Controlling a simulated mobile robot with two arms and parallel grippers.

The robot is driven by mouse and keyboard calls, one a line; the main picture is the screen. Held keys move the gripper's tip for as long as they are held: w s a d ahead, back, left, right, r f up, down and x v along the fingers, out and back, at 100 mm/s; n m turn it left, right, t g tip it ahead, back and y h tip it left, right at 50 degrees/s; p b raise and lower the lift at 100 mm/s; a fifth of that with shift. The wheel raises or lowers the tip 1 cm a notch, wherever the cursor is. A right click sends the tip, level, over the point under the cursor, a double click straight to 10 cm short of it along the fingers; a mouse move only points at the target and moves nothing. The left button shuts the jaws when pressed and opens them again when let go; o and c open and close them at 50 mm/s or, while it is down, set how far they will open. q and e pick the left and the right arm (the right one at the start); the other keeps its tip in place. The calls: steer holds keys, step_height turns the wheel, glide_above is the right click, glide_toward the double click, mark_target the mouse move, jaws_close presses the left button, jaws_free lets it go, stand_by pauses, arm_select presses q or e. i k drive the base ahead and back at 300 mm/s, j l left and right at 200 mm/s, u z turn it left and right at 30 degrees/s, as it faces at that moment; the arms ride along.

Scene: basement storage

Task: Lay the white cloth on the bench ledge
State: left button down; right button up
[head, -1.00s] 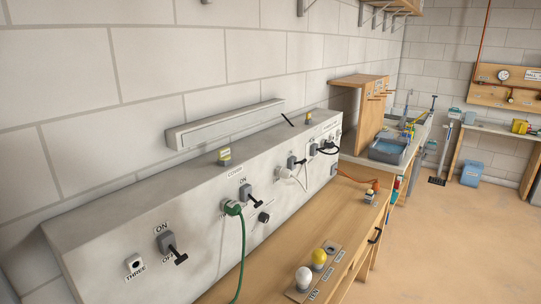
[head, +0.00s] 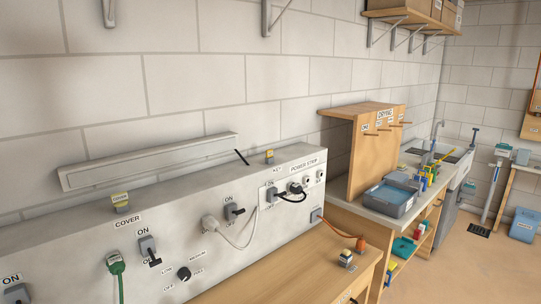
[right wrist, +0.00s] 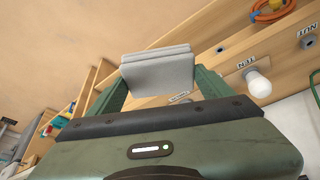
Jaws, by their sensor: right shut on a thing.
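The white cloth (right wrist: 158,72) is a small folded pad, greyish white, in the right wrist view. My right gripper (right wrist: 158,82) is shut on it, with a green finger at each side. The cloth is held in the air; a wooden bench shows behind it. In the head view the wooden bench (head: 270,272) runs along the foot of a grey switch panel (head: 180,222). Which surface is the bench ledge is not clear. Neither gripper nor the cloth shows in the head view.
Beyond stand a wooden drying rack (head: 378,150), a blue-grey tub (head: 390,198) and a sink.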

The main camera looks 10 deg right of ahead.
mark_target(299, 153)
steer(key=i+l+u, duration=0.15)
steer(key=l, duration=0.35)
steer(key=i+l+u, duration=0.15)
steer(key=l, duration=0.4)
steer(key=i+l+u, duration=0.2)
steer(key=l, duration=0.35)
steer(key=i+l+u, duration=0.15)
steer(key=l, duration=0.4)
steer(key=l+u, duration=0.15)
steer(key=l, duration=0.45)
